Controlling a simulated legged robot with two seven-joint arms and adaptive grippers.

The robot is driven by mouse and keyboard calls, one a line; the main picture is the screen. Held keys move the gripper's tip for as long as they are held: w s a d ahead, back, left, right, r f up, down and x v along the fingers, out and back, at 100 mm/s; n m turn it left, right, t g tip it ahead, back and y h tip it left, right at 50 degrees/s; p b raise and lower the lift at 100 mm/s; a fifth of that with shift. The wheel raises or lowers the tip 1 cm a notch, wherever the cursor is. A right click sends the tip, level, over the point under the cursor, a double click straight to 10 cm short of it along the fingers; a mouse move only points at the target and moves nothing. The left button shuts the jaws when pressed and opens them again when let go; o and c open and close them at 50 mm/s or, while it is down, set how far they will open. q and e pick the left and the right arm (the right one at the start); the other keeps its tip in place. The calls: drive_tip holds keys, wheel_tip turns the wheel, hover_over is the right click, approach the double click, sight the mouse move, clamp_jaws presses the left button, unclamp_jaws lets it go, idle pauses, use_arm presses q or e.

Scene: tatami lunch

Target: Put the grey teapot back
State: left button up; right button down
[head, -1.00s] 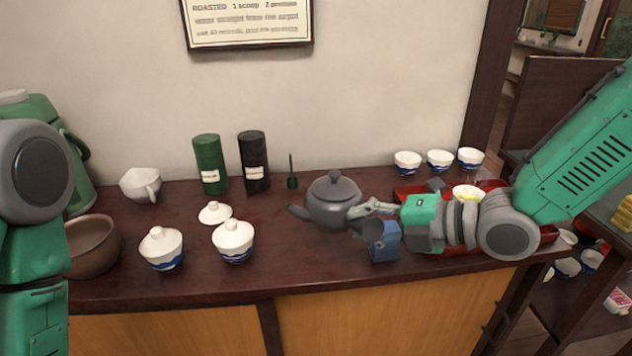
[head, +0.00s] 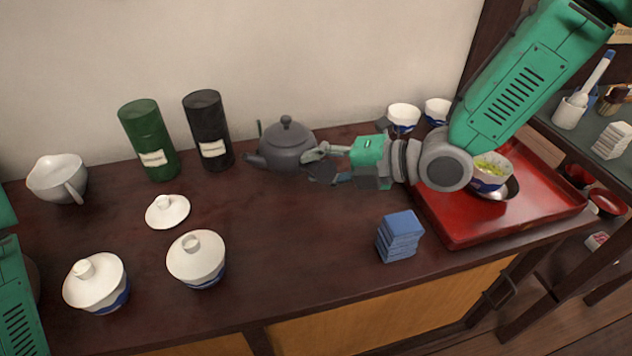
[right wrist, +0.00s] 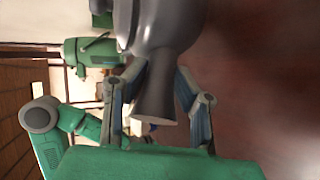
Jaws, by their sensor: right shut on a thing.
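The grey teapot (head: 283,148) is at the back of the dark counter, close to the wall and right of the black canister (head: 207,130). It looks upright, with its lid on and its spout to the left. My right gripper (head: 322,160) is shut on its side handle. The right wrist view shows the flared handle (right wrist: 155,100) between the two fingers, under the round body (right wrist: 165,25). I cannot tell whether the base touches the counter. My left arm shows at the left edge of the head view; its gripper is out of view.
A green canister (head: 150,140) stands left of the black one. Lidded cups (head: 196,258) and a loose white lid (head: 168,211) are at front left. A blue stack (head: 399,236) and a red tray (head: 470,238) are at right. The counter's middle is clear.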

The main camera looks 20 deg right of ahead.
drive_tip(key=shift+a+f, duration=0.25)
drive_tip(key=shift+f, duration=0.4)
drive_tip(key=shift+d+f+b, duration=0.25)
drive_tip(key=shift+f+b, duration=0.05)
drive_tip(key=shift+f, duration=0.35)
drive_tip(key=shift+d+f+b, duration=0.2)
drive_tip(key=shift+f+b, duration=0.1)
drive_tip(key=shift+f, duration=0.3)
drive_tip(key=shift+d+f, duration=0.15)
drive_tip(key=shift+d, duration=0.4)
drive_tip(key=c, duration=1.5)
unclamp_jaws()
drive_tip(key=shift+c, duration=0.2)
drive_tip(key=shift+o, duration=1.2)
drive_tip(key=shift+a, duration=0.8)
drive_tip(key=p+v, duration=0.2)
drive_tip(key=v, duration=0.9)
drive_tip(key=shift+w+d+p, duration=0.1)
drive_tip(key=shift+d+p, duration=0.2)
drive_tip(key=shift+p, duration=0.05)
drive_tip(key=shift+s+d+r, duration=0.25)
drive_tip(key=shift+s+r, duration=0.05)
drive_tip(key=shift+s, duration=0.05)
use_arm(q)
drive_tip(key=shift+r, duration=0.75)
use_arm(e)
drive_tip(key=shift+d, duration=0.15)
